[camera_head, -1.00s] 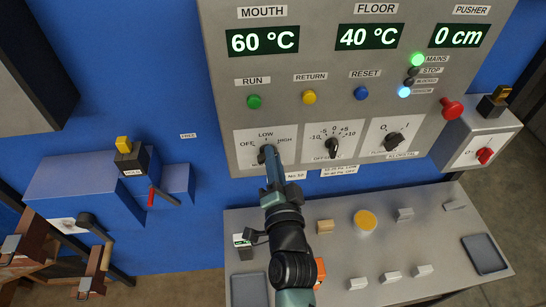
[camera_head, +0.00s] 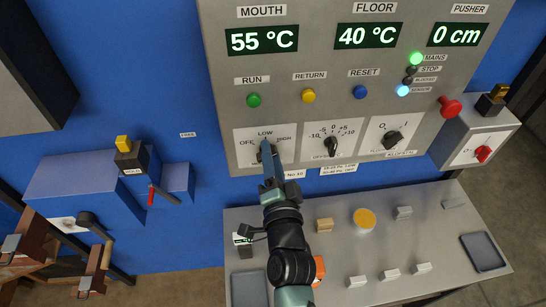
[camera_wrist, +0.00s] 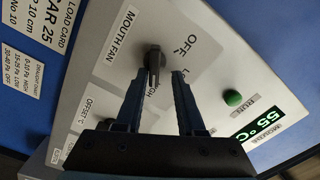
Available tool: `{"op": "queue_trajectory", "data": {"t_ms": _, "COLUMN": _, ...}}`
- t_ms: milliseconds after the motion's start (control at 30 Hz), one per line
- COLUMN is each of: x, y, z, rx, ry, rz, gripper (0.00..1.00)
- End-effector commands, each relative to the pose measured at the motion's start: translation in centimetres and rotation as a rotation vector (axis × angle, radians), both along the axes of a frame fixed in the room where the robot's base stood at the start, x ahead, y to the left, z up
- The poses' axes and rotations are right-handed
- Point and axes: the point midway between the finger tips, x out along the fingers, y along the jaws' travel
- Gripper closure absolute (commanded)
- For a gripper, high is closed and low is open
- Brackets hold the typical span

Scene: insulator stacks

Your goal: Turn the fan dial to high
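The mouth fan dial (camera_wrist: 154,58) is a dark knob on a pale plate of the control panel, marked OFF, LOW and HIGH. In the wrist view its narrow grip bar runs down the picture, toward the HIGH label (camera_wrist: 154,88). I cannot surely tell which end is the pointer. My gripper (camera_wrist: 161,72) is open, with one blue finger on each side of the bar and a gap beside it; contact is not clear. In the head view my gripper (camera_head: 266,145) covers most of the dial.
The MOUTH display (camera_head: 262,40) reads 55 °C and the FLOOR display (camera_head: 367,36) 40 °C. The offset dial (camera_head: 331,146) is right of the fan dial. Green, yellow and blue buttons sit above. A desk (camera_head: 325,270) with small blocks lies below.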

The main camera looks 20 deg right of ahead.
Motion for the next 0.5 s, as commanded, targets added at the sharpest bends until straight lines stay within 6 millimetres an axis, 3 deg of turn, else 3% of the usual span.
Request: {"op": "queue_trajectory", "data": {"t_ms": 500, "x": -0.32, "y": -0.15, "z": -0.52, "rx": 0.000, "ry": 0.010, "rz": -0.003, "gripper": 0.55}}
